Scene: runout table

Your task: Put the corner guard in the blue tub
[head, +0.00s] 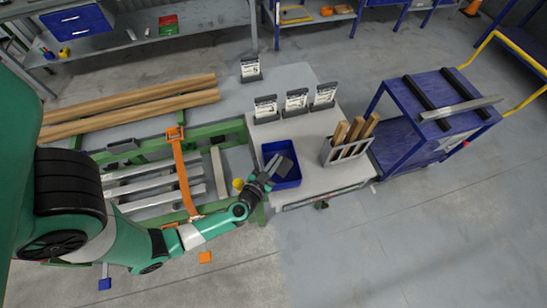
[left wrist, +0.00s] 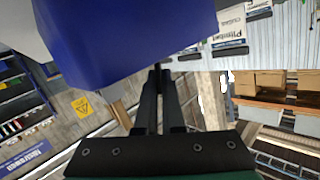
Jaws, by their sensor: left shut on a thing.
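The blue tub (head: 294,151) stands on the grey tabletop beside the green runout frame. My left gripper (head: 270,174) reaches in from the left over the tub's near part. It is shut on a dark piece, the corner guard (head: 284,167), which shows small against the blue of the tub. In the left wrist view the two dark fingers (left wrist: 158,88) are close together, and a large blue surface fills the top just beyond them. The grasped piece is mostly hidden there. I cannot tell whether it touches the tub. My right gripper is not in view.
A grey rack (head: 346,150) with wooden blocks stands right of the tub. Several label stands (head: 296,101) line the table behind it. A yellow round thing (head: 238,184) sits by the arm. A blue cart (head: 435,115) stands at the right. Timber beams (head: 130,107) lie at the left.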

